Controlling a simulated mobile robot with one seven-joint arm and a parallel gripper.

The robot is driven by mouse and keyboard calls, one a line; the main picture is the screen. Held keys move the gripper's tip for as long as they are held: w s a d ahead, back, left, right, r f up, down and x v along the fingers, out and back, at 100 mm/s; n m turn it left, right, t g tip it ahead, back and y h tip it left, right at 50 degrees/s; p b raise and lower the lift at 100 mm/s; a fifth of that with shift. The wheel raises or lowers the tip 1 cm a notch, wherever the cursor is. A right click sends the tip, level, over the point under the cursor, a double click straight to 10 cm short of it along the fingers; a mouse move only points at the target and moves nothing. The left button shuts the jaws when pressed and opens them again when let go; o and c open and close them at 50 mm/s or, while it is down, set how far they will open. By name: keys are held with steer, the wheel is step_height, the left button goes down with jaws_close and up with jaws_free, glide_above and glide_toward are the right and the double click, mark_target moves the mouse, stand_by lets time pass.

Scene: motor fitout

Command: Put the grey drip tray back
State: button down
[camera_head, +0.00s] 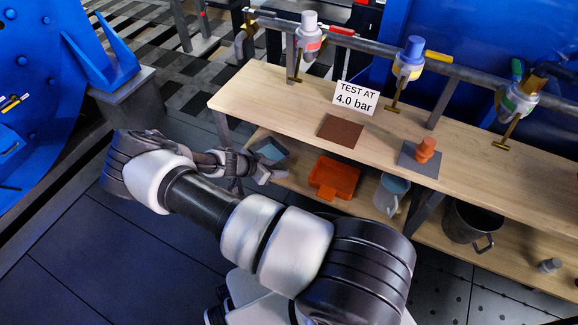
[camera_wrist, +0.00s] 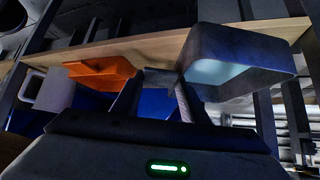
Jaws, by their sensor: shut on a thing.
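The grey drip tray (camera_wrist: 203,55), an open box with a pale bluish inside, is at the right of the wrist view. My gripper (camera_wrist: 165,82) is shut on its near wall at one corner. In the head view the tray (camera_head: 271,151) shows at the left end of the lower shelf, partly hidden by my gripper (camera_head: 268,174) and the bench top. I cannot tell whether the tray touches the shelf.
An orange tray (camera_head: 334,178) sits on the lower shelf (camera_head: 299,172), beside a grey-blue jug (camera_head: 391,194) and a metal pot (camera_head: 470,222). The bench top (camera_head: 262,92) overhangs them. It carries a brown mat (camera_head: 340,131), a sign (camera_head: 357,97) and an orange part (camera_head: 427,149) on a grey mat.

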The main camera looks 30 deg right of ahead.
mark_target(287, 161)
steer(key=d, duration=0.1)
steer(key=w+d, duration=0.1)
steer(key=d, duration=0.3)
steer(key=shift+w, duration=0.25)
steer(key=f+b, duration=0.1)
steer(key=d+f, duration=0.1)
steer(key=shift+w+d+f+b, duration=0.1)
steer(key=shift+w+f+b, duration=0.05)
steer(key=shift+f+b, duration=0.25)
steer(key=shift+f, duration=0.3)
steer(key=c, duration=1)
jaws_free()
steer(key=shift+f, duration=0.1)
steer(key=shift+c, duration=0.2)
